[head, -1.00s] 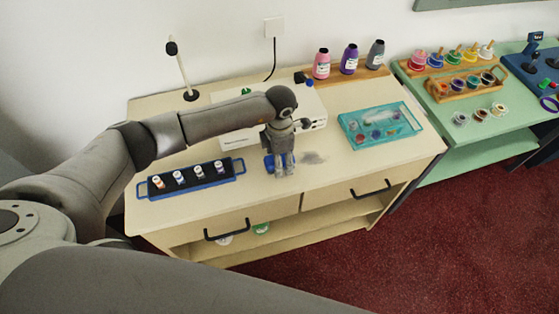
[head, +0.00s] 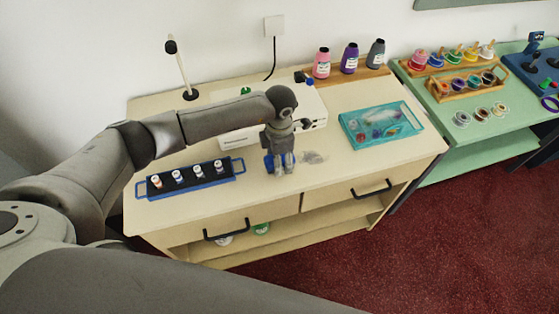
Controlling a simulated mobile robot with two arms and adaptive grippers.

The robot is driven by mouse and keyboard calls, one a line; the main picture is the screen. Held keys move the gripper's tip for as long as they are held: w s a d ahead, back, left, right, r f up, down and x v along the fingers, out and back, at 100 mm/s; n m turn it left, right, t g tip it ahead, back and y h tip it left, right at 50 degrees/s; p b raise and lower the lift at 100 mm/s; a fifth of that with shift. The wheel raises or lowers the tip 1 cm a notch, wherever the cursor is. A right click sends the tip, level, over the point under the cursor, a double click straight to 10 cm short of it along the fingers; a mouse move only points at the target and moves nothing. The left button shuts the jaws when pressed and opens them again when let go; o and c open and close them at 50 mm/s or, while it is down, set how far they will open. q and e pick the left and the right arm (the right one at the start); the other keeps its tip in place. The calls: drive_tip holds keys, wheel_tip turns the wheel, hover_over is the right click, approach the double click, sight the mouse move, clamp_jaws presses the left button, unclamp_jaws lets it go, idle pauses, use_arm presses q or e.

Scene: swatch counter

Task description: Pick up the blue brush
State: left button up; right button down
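My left gripper (head: 280,171) points down at the tabletop in the middle of the cream counter (head: 340,180). A small blue thing (head: 268,162), which may be the blue brush, shows beside and partly behind the fingers. The gripper hides most of it, so I cannot tell its full shape or whether the fingers hold it. The finger gap is too small to read. My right gripper is not in view.
A blue-handled black rack (head: 232,177) with several small bottles stands left of the gripper. A teal tray (head: 418,128) is to the right. Behind are a white box (head: 312,108) and three bottles, including a purple one (head: 349,60). The counter's front right is clear.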

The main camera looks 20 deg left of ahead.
use_arm(q)
drive_tip(key=c, duration=0.7)
drive_tip(key=shift+r, duration=0.1)
drive_tip(key=shift+r+p, duration=0.25)
drive_tip(key=shift+p, duration=0.1)
wheel_tip(320, 180, up, 2)
drive_tip(key=b, duration=0.2)
drive_tip(key=shift+w+r+b, duration=0.1)
drive_tip(key=shift+r+b, duration=0.05)
drive_tip(key=shift+b, duration=0.2)
drive_tip(key=s+d+r+b, duration=0.2)
drive_tip(key=s+r+b, duration=0.2)
drive_tip(key=s+r, duration=0.6)
drive_tip(key=s, duration=0.4)
drive_tip(key=shift+r, duration=0.25)
